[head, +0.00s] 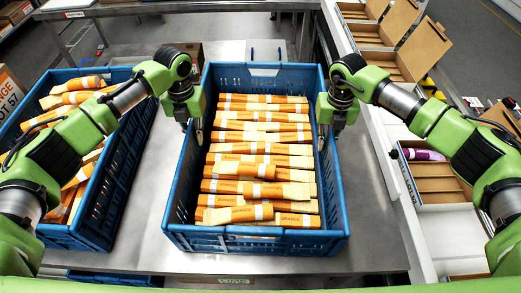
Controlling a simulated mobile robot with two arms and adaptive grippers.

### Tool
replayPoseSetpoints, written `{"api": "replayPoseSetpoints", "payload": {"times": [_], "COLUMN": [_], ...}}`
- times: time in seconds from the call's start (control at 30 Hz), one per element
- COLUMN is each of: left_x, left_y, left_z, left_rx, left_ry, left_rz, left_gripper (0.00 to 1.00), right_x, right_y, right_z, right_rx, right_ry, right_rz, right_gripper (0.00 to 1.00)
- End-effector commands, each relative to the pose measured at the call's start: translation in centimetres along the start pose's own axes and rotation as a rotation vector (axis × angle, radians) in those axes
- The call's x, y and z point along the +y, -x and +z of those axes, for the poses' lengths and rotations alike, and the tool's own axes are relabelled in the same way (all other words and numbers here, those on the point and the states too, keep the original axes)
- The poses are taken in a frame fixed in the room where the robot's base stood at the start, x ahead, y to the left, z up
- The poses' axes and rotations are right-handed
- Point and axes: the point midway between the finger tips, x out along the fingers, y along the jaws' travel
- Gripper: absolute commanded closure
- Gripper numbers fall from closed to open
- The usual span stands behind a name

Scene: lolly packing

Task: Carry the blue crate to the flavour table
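A blue crate (255,241) stands on the metal table in front of me, filled with orange-and-cream lolly packs (262,148). A second blue crate (112,205) with similar packs stands to its left, partly behind my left arm. My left gripper (198,138) points down at the middle crate's left wall. My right gripper (331,137) points down at its right wall. The fingers are small and partly hidden against the rims, so I cannot tell whether they grip the walls. I cannot tell which surface is the flavour table.
The metal table (290,262) is bare around the middle crate. On the right, a pale bench holds open cardboard boxes (420,48) and a compartmented box with a purple pack (425,154). Grey floor shows at top right.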

Motion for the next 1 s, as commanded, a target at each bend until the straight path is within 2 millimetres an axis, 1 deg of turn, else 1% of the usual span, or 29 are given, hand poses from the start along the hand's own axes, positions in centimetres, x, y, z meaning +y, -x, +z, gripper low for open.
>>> {"api": "replayPoseSetpoints", "payload": {"times": [0.33, 0.37, 0.67, 1.0], "left_x": [0.0, -0.1, -0.1, -0.1], "left_y": [0.1, 0.6, 1.1, 3.1], "left_z": [0.0, 0.3, 0.2, 0.3], "left_rx": [-0.001, -0.009, -0.007, -0.008], "left_ry": [0.0, 0.0, 0.0, 0.0], "left_rz": [0.001, -0.003, -0.003, -0.002], "left_gripper": [1.0, 1.0, 1.0, 1.0], "right_x": [0.0, 0.1, 0.1, 0.1], "right_y": [0.1, 0.6, 1.0, 3.1], "right_z": [0.0, 0.3, 0.2, 0.2], "right_rx": [0.0, -0.008, -0.006, -0.007], "right_ry": [0.0, 0.0, 0.0, 0.0], "right_rz": [-0.001, 0.003, 0.003, 0.003], "right_gripper": [1.0, 1.0, 1.0, 1.0]}}
